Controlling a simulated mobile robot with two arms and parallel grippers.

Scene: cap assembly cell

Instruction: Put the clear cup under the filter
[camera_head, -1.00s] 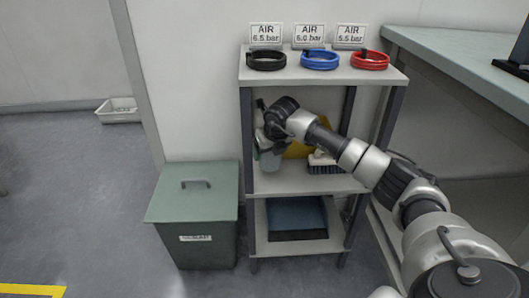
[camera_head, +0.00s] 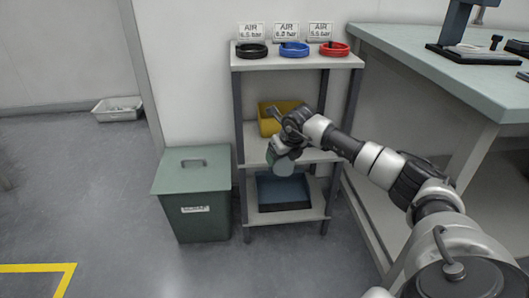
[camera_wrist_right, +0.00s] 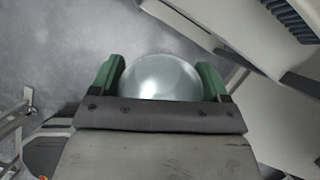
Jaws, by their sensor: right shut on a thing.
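The clear cup (camera_wrist_right: 160,78) is between the two green fingers of my right gripper (camera_wrist_right: 158,88) in the right wrist view, with a finger on each side. In the head view my right gripper (camera_head: 277,158) is in front of the shelf rack, and the pale, see-through cup (camera_head: 284,168) hangs below it, partly hidden. My right gripper is shut on the cup, which is held in the air. My left gripper is not in view. I cannot make out a filter in these frames.
The shelf rack (camera_head: 238,128) holds a yellow bin (camera_head: 268,122) and a blue tray (camera_head: 283,190), with black, blue and red coils on top. A green lidded bin (camera_head: 193,215) stands left. A workbench (camera_head: 400,62) at right carries a dark stand (camera_head: 455,30).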

